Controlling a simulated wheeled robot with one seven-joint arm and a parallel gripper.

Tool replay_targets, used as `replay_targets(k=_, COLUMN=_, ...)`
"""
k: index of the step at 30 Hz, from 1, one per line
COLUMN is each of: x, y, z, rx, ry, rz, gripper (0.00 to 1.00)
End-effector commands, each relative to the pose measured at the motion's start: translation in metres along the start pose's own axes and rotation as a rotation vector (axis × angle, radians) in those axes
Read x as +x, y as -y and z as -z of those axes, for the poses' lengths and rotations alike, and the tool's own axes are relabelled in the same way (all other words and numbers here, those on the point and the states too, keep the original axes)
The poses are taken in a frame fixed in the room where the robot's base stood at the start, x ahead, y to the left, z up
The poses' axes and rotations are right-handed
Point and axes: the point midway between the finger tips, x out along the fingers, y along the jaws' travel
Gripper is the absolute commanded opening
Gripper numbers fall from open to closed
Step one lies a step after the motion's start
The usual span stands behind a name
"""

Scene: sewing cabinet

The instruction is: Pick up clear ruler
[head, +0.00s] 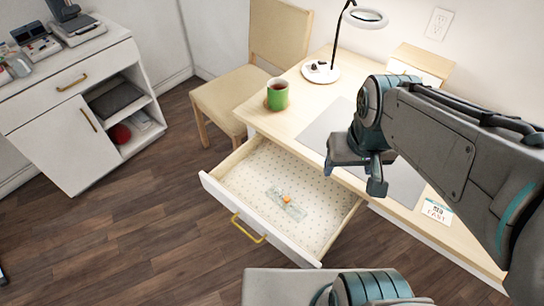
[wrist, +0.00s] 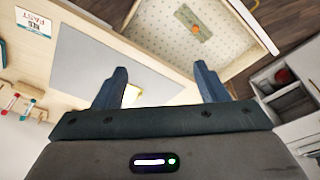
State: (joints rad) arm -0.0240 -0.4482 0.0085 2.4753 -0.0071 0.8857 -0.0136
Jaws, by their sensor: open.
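A small clear ruler (head: 279,206) lies flat on the dotted lining of the open drawer, with a small orange object (head: 287,198) on or beside it. The ruler also shows in the wrist view (wrist: 188,20) near the top, inside the drawer. My gripper (head: 359,183) is open and empty above the desk's front edge, to the right of the drawer and apart from the ruler. In the wrist view its two fingers (wrist: 160,88) are spread wide with nothing between them.
The desk (head: 300,85) holds a green mug (head: 277,97), a lamp (head: 321,72), a grey mat (head: 318,130) and a small card (head: 437,211). The drawer (head: 237,222) is pulled out. A chair (head: 222,95) stands behind it. A white cabinet (head: 62,130) is at left. Floor is clear between.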

Motion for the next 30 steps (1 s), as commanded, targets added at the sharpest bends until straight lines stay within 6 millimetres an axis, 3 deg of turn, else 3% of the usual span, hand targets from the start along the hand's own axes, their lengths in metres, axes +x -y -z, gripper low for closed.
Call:
replay_targets(k=1, x=0.019, y=0.001, z=0.004, rx=-0.027, ry=0.019, rz=-0.002, gripper=0.66)
replay_targets(k=5, x=0.062, y=0.021, z=0.022, rx=-0.194, ry=0.069, rz=0.010, gripper=0.66)
replay_targets(k=12, x=0.146, y=0.074, z=0.052, rx=-0.534, ry=0.158, rz=0.055, gripper=0.66)
replay_targets(k=15, x=0.173, y=0.091, z=0.058, rx=-0.633, ry=0.184, rz=0.073, gripper=0.66)
replay_targets(k=21, x=0.201, y=0.109, z=0.065, rx=-0.742, ry=0.210, rz=0.096, gripper=0.66)
replay_targets(k=26, x=0.221, y=0.111, z=0.061, rx=-0.758, ry=0.217, rz=0.100, gripper=0.66)
replay_targets(k=30, x=0.249, y=0.111, z=0.055, rx=-0.757, ry=0.218, rz=0.100, gripper=0.66)
